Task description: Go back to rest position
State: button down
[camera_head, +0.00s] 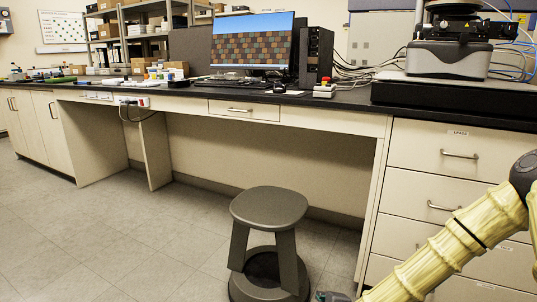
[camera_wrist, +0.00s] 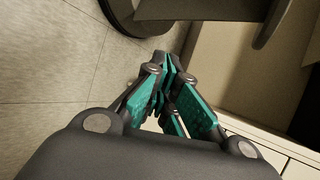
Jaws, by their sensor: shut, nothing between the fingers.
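My gripper (camera_wrist: 166,68) shows in the wrist view with its teal-padded fingers closed together and nothing between them. It points toward the floor area by the dark grey stool (camera_wrist: 200,8), whose base shows at the top of that view. In the head view my arm comes in at the lower right, in front of the bench drawers. Only a small dark part of my gripper shows at the bottom edge there, just right of the stool (camera_head: 269,208). The fingertips are not clear in the head view.
A long bench with a black top (camera_head: 270,96) runs across the view, holding a monitor (camera_head: 250,45), a computer tower (camera_head: 316,55) and the profiler instrument (camera_head: 449,60). White drawers (camera_head: 420,160) stand close behind my arm. The tiled floor (camera_head: 120,240) at left is clear.

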jog(key=s+a+f+n+g, duration=0.25)
jog(key=s+f+n, duration=0.35)
jog(key=s+f, duration=0.55)
jog(key=s+d+f+n+g, duration=0.2)
jog(key=s+f+n+g, duration=0.15)
jog(key=s, duration=0.65)
jog(key=s+d+f+n+g, duration=0.25)
jog(key=s+n, duration=0.25)
jog(key=s, duration=0.4)
jog(key=s+d+f+n+g, duration=0.3)
jog(key=s+n, duration=0.2)
jog(key=s, duration=0.5)
notch_tip(320, 180, up, 38)
jog(key=h+p, duration=0.1)
jog(key=p, duration=3.7)
jog(key=shift+s, duration=0.3)
